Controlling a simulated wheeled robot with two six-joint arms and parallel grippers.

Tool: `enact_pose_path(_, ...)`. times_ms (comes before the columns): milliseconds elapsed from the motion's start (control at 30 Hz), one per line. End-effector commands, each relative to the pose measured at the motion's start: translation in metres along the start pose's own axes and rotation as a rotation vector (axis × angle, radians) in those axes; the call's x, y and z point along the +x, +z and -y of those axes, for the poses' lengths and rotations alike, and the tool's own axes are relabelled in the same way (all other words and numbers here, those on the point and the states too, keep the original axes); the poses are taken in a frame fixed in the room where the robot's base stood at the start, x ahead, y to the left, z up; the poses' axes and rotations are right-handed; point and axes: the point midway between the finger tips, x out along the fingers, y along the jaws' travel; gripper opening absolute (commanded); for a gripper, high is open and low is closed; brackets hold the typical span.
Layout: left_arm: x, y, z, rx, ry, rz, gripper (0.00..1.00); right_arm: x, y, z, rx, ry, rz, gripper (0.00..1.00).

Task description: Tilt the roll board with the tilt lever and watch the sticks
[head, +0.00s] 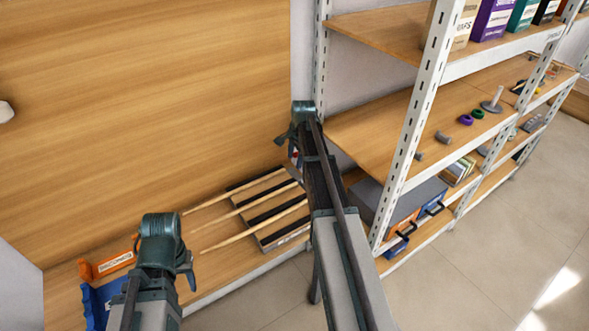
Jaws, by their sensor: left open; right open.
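The roll board (272,211), with black and pale stripes, lies on the low wooden shelf at the middle of the head view. Three long pale wooden sticks (230,239) lie across it, apart from each other, with their left ends reaching past its left edge. My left gripper (188,272) is open and empty, left of and nearer than the board. My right gripper (287,142) is open above the board's far right end; its fingers are partly hidden. My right arm covers the board's right side. I cannot make out the tilt lever.
An orange labelled piece (112,264) and a blue bin (98,302) stand at the lower left. A metal rack (410,140) with boxes, rings and other small items rises close on the right. A wooden panel (150,100) backs the low shelf. Tiled floor (480,260) is open at lower right.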

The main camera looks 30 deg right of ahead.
Motion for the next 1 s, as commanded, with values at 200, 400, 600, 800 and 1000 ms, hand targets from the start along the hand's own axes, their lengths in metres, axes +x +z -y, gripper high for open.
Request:
enact_pose_path(200, 0.0162, -0.0009, -0.0015, 0.0, 0.0, 0.0, 0.5, 0.0166, 0.0001, 0.0, 0.0, 0.0, 0.0, 0.56)
enact_pose_path(400, 0.015, -0.0009, -0.0014, 0.0, 0.0, 0.0, 0.5, 0.0154, 0.0002, 0.0002, 0.0, 0.0, 0.0, 0.56)
enact_pose_path(600, 0.015, -0.0009, -0.0014, 0.0, 0.0, 0.0, 0.5, 0.0154, 0.0001, 0.0001, 0.0, 0.0, 0.0, 0.29)
enact_pose_path(800, 0.015, -0.0009, -0.0014, 0.0, 0.0, 0.0, 0.5, 0.0154, 0.0001, 0.0001, 0.0, 0.0, 0.0, 0.0)
enact_pose_path(1000, 0.015, -0.0009, -0.0014, 0.0, 0.0, 0.0, 0.5, 0.0154, 0.0, 0.0001, 0.0, 0.0, 0.0, 0.0)
